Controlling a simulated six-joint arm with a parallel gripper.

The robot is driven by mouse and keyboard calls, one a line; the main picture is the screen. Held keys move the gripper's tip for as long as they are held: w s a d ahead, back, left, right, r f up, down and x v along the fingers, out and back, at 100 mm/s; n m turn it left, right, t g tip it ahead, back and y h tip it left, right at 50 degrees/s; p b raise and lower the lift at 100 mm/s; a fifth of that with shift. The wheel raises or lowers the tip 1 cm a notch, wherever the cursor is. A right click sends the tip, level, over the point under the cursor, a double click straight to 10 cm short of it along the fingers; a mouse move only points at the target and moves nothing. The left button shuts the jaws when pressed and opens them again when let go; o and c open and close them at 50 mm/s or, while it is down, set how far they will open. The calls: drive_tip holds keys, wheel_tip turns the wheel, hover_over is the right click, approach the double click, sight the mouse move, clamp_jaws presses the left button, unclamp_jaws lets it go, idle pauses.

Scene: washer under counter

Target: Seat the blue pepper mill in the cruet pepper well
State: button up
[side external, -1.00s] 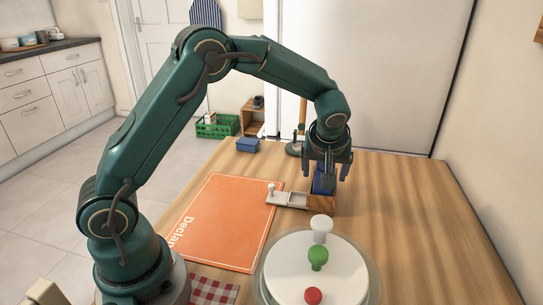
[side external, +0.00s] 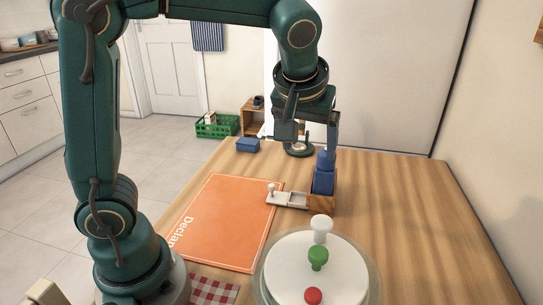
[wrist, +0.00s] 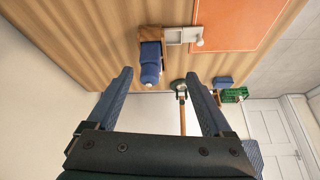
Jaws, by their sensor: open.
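The blue pepper mill (side external: 323,177) stands upright in the wooden box (side external: 324,202) at the right end of the cruet; the box wall hides its base. The cruet's pale tray part (side external: 291,199) joins the box on the left, with a small white knobbed piece (side external: 271,189) at its far end. My gripper (side external: 310,142) is open and empty, above and slightly left of the mill, apart from it. In the wrist view the mill (wrist: 151,62) stands in the box (wrist: 149,33), beyond my open fingers (wrist: 158,75).
An orange mat (side external: 222,222) lies left of the cruet. A round white turntable (side external: 340,268) with white, green and red pieces stands in front. A blue box (side external: 247,145) and a green-based stand (side external: 298,149) are behind. The table to the right is clear.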

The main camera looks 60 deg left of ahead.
drive_tip(key=s+d+f+m+t+h, duration=0.1)
drive_tip(key=s+m, duration=0.5)
drive_tip(key=s, duration=0.9)
wheel_tip(320, 180, down, 2)
drive_tip(key=shift+d+f+m+h, duration=0.15)
drive_tip(key=shift+d+m+h, duration=0.35)
drive_tip(key=shift+h, duration=0.7)
